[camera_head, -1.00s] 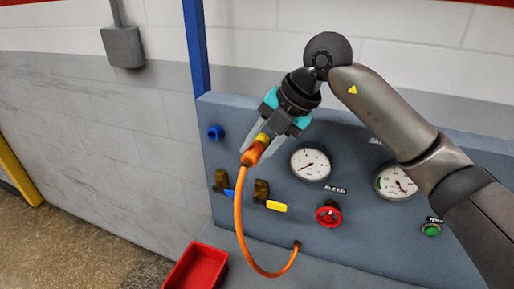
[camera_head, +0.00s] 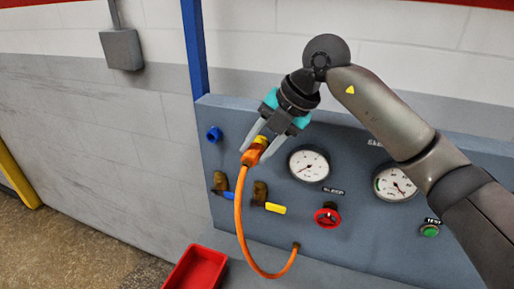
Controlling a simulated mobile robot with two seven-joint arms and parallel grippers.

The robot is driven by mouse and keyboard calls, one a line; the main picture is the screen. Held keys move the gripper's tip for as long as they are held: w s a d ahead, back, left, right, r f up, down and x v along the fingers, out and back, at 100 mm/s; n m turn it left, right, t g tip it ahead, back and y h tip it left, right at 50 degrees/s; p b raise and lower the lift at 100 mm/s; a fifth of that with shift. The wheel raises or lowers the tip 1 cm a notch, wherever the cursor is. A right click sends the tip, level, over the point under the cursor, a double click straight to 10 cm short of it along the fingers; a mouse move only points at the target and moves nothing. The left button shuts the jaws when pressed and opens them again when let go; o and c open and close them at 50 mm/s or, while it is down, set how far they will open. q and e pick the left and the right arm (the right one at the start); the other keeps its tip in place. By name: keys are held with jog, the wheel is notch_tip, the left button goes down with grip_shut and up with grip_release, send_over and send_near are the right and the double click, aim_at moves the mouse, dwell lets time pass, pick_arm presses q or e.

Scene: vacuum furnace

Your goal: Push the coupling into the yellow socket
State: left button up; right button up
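The orange coupling (camera_head: 252,155), with an orange hose from its lower end, is at the fingertips of my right gripper (camera_head: 254,154) in the head view. The fingers lie on either side of it, and I cannot tell whether they grip it or stand slightly apart. A yellow collar (camera_head: 261,140) shows at the coupling's upper end, between the fingers, in line above the yellow-handled valve. It looks like the yellow socket, touching or overlapping the coupling; how deep the coupling sits is hidden. My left gripper is not in view.
The grey panel (camera_head: 350,235) carries a blue socket (camera_head: 214,134), blue and yellow valve handles (camera_head: 275,208), two gauges (camera_head: 309,166), a red handwheel (camera_head: 327,217) and a green button (camera_head: 429,231). The hose (camera_head: 240,225) loops down to the panel. A red bin (camera_head: 198,268) stands below.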

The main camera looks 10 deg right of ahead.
jog(key=o, duration=0.5)
jog(key=shift+d+r, duration=0.1)
jog(key=v, duration=1.5)
